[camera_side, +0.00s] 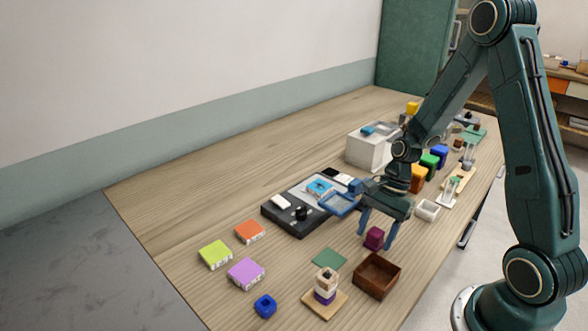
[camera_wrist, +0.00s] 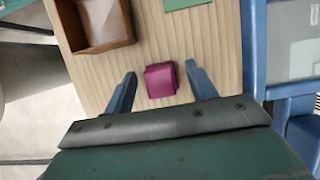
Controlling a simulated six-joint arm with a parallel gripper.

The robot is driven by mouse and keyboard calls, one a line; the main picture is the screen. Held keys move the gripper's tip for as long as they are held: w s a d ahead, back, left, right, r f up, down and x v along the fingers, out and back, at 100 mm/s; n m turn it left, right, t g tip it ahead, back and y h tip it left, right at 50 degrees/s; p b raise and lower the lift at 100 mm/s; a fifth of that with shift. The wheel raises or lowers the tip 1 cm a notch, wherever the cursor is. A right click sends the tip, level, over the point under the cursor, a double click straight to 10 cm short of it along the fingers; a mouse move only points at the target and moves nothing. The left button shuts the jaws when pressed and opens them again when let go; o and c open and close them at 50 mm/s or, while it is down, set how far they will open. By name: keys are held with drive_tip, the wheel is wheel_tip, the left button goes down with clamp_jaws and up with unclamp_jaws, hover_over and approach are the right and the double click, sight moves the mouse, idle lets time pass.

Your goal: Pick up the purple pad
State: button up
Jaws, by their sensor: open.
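A flat lilac-purple pad (camera_side: 245,273) lies at the front left of the table, below an orange pad and a lime pad. It is not in the wrist view. A small magenta-purple block (camera_side: 374,239) stands near the brown box; it also shows in the wrist view (camera_wrist: 160,80). My gripper (camera_side: 377,236) points down with its jaws open. In the wrist view my gripper (camera_wrist: 160,69) has one finger on each side of the magenta block, with a gap on both sides. My gripper is well to the right of the lilac pad.
A brown open box (camera_side: 377,276) stands just in front of my gripper. A green flat square (camera_side: 329,259), a small stack (camera_side: 326,286) on a wooden base and a blue block (camera_side: 265,305) lie nearby. A dark tray (camera_side: 285,218) with a blue frame is behind.

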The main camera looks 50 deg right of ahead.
sight(376, 231)
idle(0.4)
drive_tip(key=c, duration=1.1)
drive_tip(key=shift+o, duration=0.2)
drive_tip(key=shift+r, duration=0.2)
wheel_tip(376, 231, up, 20)
drive_tip(key=shift+f, duration=0.2)
